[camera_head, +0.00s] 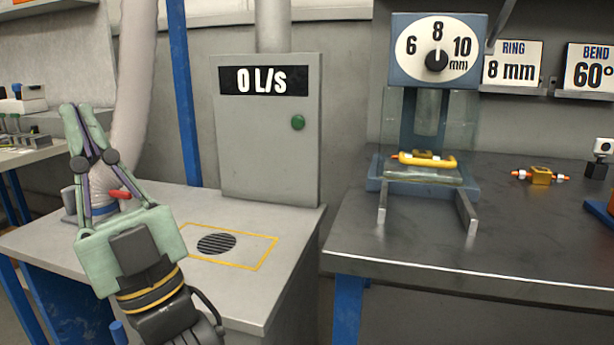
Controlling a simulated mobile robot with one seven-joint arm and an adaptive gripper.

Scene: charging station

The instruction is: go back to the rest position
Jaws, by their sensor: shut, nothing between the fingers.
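My gripper (82,108) is at the left of the head view, pointing up, with its green-and-purple fingers drawn together at the tips and nothing between them. It is in front of a pale hose and above the left part of the light bench (160,218). It appears clear of the bench top. The hose's lower end is partly hidden by the gripper.
Right, a dark bench (500,262) carries a dial machine (407,60) holding a yellow-handled part (428,160), and a small orange-tipped part (541,176). A blue post (183,100) rises behind.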

